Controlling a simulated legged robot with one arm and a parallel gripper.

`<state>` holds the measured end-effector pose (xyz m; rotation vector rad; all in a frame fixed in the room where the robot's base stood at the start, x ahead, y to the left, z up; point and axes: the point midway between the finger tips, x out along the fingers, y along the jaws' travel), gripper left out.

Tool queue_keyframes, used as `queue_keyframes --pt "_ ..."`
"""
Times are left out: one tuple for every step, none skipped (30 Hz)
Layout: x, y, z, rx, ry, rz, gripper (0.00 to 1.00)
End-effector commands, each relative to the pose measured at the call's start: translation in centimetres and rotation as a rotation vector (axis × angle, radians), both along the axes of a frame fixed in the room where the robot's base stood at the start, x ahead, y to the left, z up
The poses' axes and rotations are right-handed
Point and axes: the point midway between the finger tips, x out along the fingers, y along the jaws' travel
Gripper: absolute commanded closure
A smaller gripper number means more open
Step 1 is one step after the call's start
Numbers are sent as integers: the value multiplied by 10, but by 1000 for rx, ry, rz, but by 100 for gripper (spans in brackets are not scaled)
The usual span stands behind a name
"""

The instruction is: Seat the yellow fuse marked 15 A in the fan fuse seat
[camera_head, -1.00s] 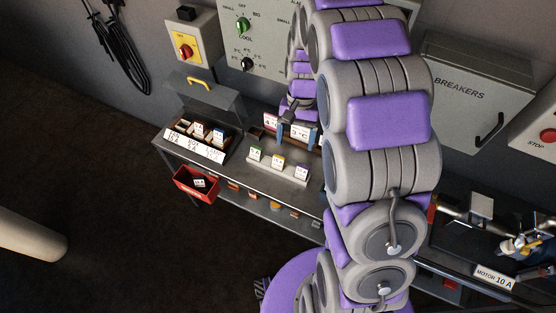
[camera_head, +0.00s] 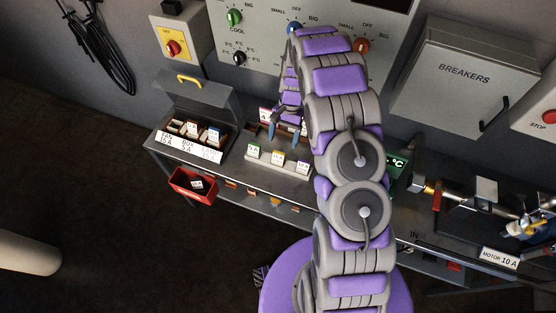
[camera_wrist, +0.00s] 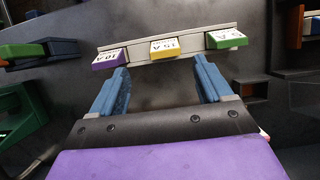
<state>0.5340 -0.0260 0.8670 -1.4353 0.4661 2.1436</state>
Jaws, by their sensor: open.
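The yellow fuse (camera_wrist: 165,47) marked 15 A sits in the middle of a pale rack (camera_wrist: 190,43), between a purple fuse (camera_wrist: 109,59) marked 10 A and a green fuse (camera_wrist: 226,39). In the head view the yellow fuse (camera_head: 278,159) is again the middle one. My gripper (camera_wrist: 162,72) is open, its blue fingers apart on either side of the yellow fuse's line and short of it, touching nothing visible. In the head view my gripper (camera_head: 285,132) hangs just behind the rack. The lidded fuse box (camera_head: 212,153) has a label whose left part seems to read FAN 15 A; its leftmost seat (camera_head: 176,126) shows no fuse tag.
A red bin (camera_head: 190,187) holding a dark tagged piece hangs at the bench's left front. The box's raised lid (camera_head: 200,93) stands behind its seats. The breakers cabinet (camera_head: 465,75) and control panel line the wall. Pipework (camera_head: 470,190) crowds the bench's right.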

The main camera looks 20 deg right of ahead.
Motion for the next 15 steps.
queue_keyframes --pt "-4 3 -11 1 5 1 21" --pt "-6 4 -16 2 8 0 21" --pt "-9 5 -22 1 9 1 21" --pt "-10 6 -27 1 8 1 21" --pt "-11 7 -31 1 7 0 21" --pt "-12 8 -35 0 6 0 21" --pt "-13 9 -37 1 5 0 21" --pt "-13 9 -38 1 5 0 21" --pt "-14 10 -40 1 3 -1 21" --pt "-14 10 -41 1 3 -1 21" --pt "-14 11 -42 1 3 -1 21" --pt "-14 12 -45 1 3 -1 21" --pt "-14 13 -48 1 4 -1 21" --pt "-14 14 -51 1 4 -1 21" --pt "-15 16 -57 1 5 1 21"
